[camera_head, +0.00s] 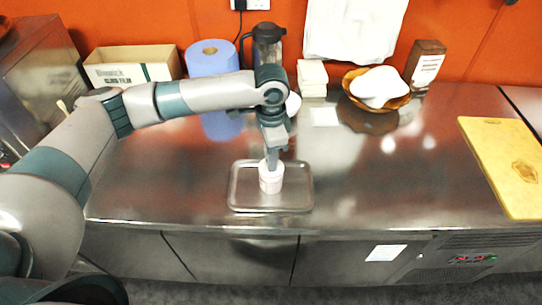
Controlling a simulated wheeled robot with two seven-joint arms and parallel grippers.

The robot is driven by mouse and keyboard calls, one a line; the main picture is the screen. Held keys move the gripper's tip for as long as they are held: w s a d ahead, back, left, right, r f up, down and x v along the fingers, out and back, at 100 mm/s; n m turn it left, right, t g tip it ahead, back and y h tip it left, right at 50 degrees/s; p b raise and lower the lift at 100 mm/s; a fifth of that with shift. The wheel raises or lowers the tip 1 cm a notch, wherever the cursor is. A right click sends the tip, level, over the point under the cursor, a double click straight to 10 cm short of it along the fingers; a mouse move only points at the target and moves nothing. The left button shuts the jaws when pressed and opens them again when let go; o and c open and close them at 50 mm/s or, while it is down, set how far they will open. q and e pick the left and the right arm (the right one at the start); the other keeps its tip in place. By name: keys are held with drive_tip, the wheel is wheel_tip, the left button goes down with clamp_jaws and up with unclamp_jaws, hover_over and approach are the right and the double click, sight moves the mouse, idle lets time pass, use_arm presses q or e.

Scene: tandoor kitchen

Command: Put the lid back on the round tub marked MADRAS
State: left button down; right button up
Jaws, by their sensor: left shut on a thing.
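A small round pale tub (271,183) stands upright on a metal tray (240,202) in the middle of the steel counter. Its marking is too small to read. My left gripper (272,163) points straight down at the top of the tub. It is shut on what looks like the pale lid, right at the tub's top. The fingers hide part of the lid, and I cannot tell whether it is seated on the rim. My right gripper is not in view.
The steel counter (400,185) is clear around the tray. A yellow board (505,160) lies right.

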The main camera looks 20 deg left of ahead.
use_arm(q)
drive_tip(key=shift+p, duration=0.6)
idle(0.8)
idle(0.4)
drive_tip(key=c, duration=1.6)
unclamp_jaws()
drive_tip(key=shift+o, duration=0.6)
drive_tip(key=o, duration=0.4)
drive_tip(key=shift+c, duration=0.2)
drive_tip(key=shift+r+p, duration=2.5)
drive_tip(key=shift+p, duration=0.4)
drive_tip(key=shift+r+p, duration=0.8)
drive_tip(key=shift+r, duration=0.2)
